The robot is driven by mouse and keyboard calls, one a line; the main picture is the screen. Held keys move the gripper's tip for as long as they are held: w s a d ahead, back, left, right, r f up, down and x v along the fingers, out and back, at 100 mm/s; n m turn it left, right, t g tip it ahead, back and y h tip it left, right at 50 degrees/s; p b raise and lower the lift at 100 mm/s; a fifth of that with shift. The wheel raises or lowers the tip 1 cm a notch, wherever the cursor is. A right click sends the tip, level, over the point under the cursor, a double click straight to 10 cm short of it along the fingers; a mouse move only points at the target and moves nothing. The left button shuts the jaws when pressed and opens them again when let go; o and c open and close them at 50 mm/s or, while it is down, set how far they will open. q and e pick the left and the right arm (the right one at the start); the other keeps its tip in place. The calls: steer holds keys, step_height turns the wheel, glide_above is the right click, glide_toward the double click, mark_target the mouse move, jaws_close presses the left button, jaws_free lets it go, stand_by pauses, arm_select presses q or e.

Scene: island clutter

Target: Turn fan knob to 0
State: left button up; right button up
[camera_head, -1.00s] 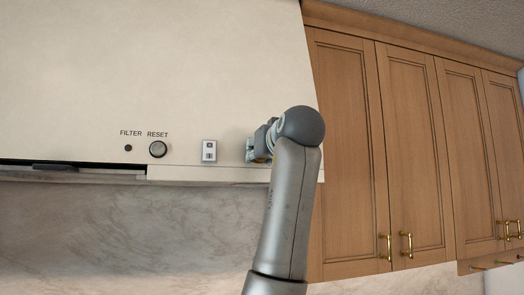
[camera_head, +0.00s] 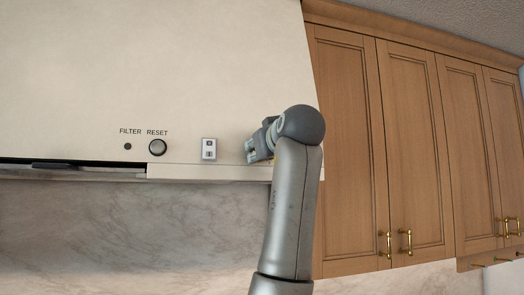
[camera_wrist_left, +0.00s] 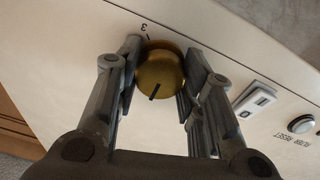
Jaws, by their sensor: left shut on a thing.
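The fan knob (camera_wrist_left: 161,72) is a round brass-coloured knob on the cream hood front, seen in the left wrist view. A dark pointer line on it points down and slightly left in that view. A "3" with a tick is printed on the panel just above the knob there. My left gripper (camera_wrist_left: 160,82) has one finger on each side of the knob and is shut on it. In the head view my left gripper (camera_head: 252,151) is at the hood's lower right, and the knob is hidden behind it. No other scale marks can be read. My right gripper is not in view.
The cream range hood (camera_head: 150,70) carries a rocker switch (camera_head: 209,149) and a round FILTER RESET button (camera_head: 157,147), left of my gripper in the head view. Wooden cabinets (camera_head: 345,150) stand close to the right. A marble wall (camera_head: 120,225) lies below.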

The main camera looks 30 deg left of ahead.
arm_select(q)
steer(key=o, duration=1)
steer(key=shift+o, duration=0.2)
steer(key=v, duration=1.2)
